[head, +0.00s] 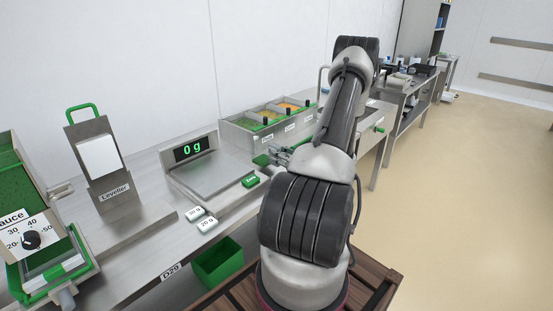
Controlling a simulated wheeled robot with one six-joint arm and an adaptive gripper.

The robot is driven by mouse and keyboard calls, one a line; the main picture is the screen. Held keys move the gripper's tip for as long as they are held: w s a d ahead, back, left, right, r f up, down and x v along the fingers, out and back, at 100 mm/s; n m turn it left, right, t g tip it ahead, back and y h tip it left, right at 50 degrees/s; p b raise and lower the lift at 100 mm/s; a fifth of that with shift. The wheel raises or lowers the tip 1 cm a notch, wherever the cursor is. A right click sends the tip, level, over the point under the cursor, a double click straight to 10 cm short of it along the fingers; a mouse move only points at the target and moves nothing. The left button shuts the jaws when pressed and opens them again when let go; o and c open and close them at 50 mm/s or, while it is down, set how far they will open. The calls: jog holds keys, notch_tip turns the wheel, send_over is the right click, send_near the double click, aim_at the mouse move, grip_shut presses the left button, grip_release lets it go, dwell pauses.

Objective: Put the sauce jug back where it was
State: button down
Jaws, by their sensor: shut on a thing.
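My gripper (276,155) shows only in part, behind my own arm, over the bench just right of the scale. It is shut on a small green thing (262,160) at its tips. Most of that thing is hidden or too small to make out, so I cannot tell whether it is part of the sauce jug. No whole jug shows clearly elsewhere. The sauce dispenser (32,240), with a dial and a green tray below it, stands at the far left.
The scale (208,177) reads 0 g, with a green block (250,181) at its right edge. The leveller (102,165) stands left of the scale. Food bins (240,132) stand behind my gripper. A green crate (218,262) sits below the bench.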

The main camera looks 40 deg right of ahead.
jog(key=shift+f, duration=0.9)
jog(key=shift+f, duration=0.25)
jog(key=c, duration=1.3)
grip_release()
